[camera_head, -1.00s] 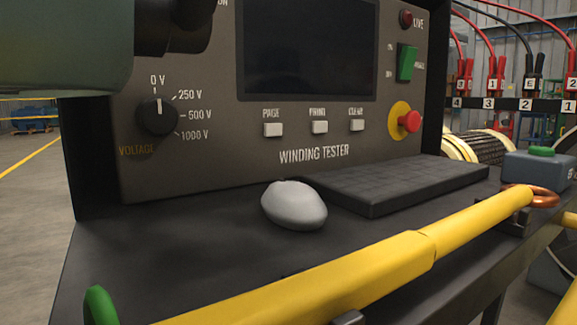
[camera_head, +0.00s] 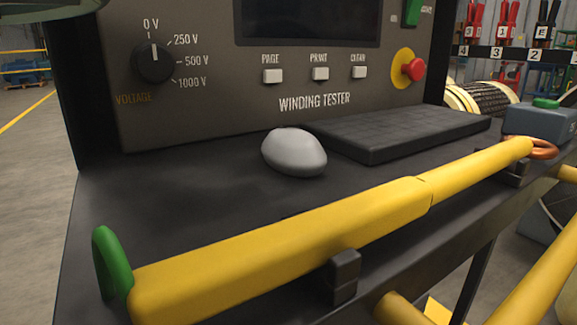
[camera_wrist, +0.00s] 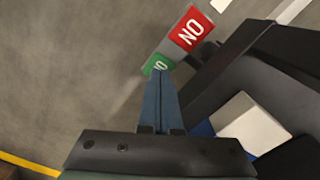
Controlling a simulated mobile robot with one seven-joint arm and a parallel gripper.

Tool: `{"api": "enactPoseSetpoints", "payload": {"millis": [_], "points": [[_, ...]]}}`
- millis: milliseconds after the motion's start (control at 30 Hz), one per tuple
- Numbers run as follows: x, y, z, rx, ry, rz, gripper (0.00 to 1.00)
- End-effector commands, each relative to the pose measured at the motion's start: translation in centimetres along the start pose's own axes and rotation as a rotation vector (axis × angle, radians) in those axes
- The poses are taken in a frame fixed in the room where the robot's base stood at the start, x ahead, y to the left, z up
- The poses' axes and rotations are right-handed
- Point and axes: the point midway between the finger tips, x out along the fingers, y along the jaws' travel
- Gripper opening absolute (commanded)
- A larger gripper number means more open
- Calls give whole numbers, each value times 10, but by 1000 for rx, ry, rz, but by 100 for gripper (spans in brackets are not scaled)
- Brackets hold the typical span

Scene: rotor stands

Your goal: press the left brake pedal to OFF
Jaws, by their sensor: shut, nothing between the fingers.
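A brake pedal (camera_wrist: 207,12) shows in the wrist view, with a red end plate (camera_wrist: 191,29) marked ON and a green end plate (camera_wrist: 156,64) beside the fingertips. Only an O of the green plate's marking shows, the rest being hidden by my fingers. I cannot tell from this view whether it is the left pedal. My gripper (camera_wrist: 161,76) is shut and empty, its blue fingers pointing at the green plate. I cannot tell whether they touch it. No pedal and no gripper show in the head view.
The winding tester (camera_head: 215,100) stands on a black cart top (camera_head: 210,215) with a grey mouse (camera_head: 294,152) and a black keyboard (camera_head: 400,137). A yellow bar (camera_head: 300,243) runs along its front edge. In the wrist view, dark frame parts and a white block (camera_wrist: 250,122) lie right; floor is clear left.

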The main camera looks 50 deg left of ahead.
Motion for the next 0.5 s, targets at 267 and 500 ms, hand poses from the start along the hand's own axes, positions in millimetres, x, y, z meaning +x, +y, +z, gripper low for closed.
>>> {"api": "enactPoseSetpoints", "payload": {"millis": [267,500], "points": [[-24,0,0,0,0,0,0],[-41,0,0,0,0,0,0]]}}
